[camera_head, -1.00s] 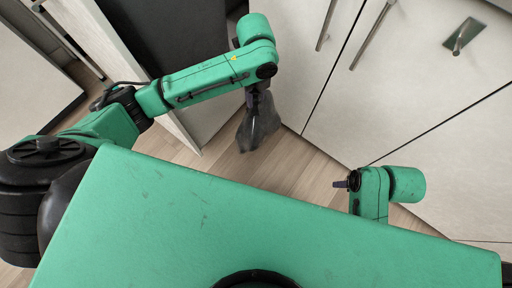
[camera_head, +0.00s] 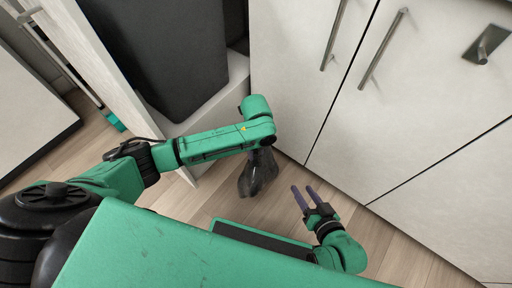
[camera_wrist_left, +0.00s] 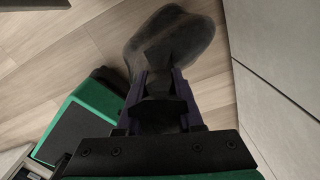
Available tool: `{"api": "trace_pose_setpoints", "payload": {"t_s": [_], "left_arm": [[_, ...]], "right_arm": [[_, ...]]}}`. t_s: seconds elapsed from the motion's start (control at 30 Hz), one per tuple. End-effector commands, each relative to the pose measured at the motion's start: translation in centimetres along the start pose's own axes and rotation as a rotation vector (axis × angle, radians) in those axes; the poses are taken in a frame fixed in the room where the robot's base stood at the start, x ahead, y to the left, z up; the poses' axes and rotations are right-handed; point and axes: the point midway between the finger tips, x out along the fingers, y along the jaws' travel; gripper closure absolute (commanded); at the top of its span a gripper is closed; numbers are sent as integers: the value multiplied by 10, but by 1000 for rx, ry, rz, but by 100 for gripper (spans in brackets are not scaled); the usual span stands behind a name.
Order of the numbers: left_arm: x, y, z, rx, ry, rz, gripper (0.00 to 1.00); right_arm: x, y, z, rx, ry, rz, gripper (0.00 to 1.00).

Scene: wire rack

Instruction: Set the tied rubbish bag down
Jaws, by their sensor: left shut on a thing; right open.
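The tied rubbish bag (camera_head: 259,174) is dark grey and hangs below my left gripper (camera_head: 258,149), low over the wood floor in front of the cabinets. In the left wrist view the bag (camera_wrist_left: 178,40) bulges beyond the fingers of my left gripper (camera_wrist_left: 160,95), which are shut on its gathered neck. I cannot tell whether the bag touches the floor. My right gripper (camera_head: 305,196) is open and empty, low to the right of the bag, its two fingers apart.
White cabinet doors (camera_head: 400,100) with metal handles stand close on the right. A dark bin (camera_head: 160,55) stands in an open cabinet bay (camera_head: 215,112) at the upper left. Bare wood floor (camera_head: 190,205) lies around the bag.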

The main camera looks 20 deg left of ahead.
Motion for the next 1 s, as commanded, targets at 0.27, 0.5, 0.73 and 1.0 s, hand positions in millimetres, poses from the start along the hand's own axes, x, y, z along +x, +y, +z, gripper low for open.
{"api": "trace_pose_setpoints", "payload": {"t_s": [0.27,0.5,0.73,1.0], "left_arm": [[35,-1,0,0,-2,-4,100],[34,-1,0,0,-2,-4,100],[38,0,0,0,0,0,34],[36,0,0,0,0,0,34]], "right_arm": [[10,2,16,16,67,-11,50],[9,2,14,17,69,-11,50],[10,2,14,17,69,-10,50],[10,2,13,16,69,-10,50]]}}
